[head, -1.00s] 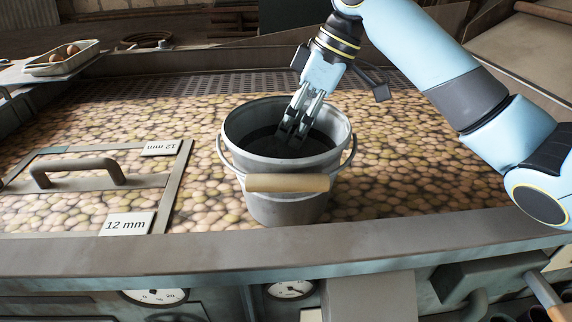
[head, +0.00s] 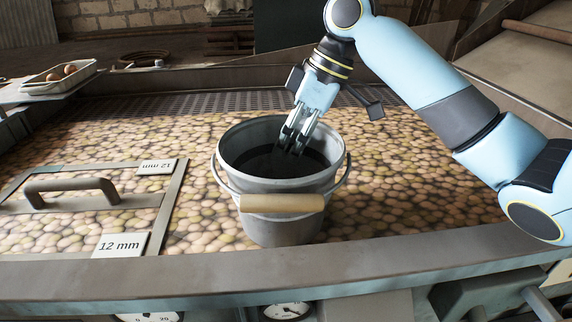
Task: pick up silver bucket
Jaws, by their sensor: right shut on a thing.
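The silver bucket (head: 272,228) is a grey metal pail with a dark inside and a tan handle grip (head: 281,203) hanging across its front. It stands upright on the pebbled bed, right of the framed hatch. My right gripper (head: 291,146) reaches down from behind the bucket, its fingers at the far rim and in front of the dark inside. It is shut on the bucket, though the exact contact is hard to see. My left gripper is not in view.
A framed hatch with a bar handle (head: 72,189) and 12 mm labels (head: 120,244) lies at left. A tray with brown round things (head: 57,88) is at the far left. A metal ledge (head: 330,266) runs along the front. Pebbled bed is free right of the bucket.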

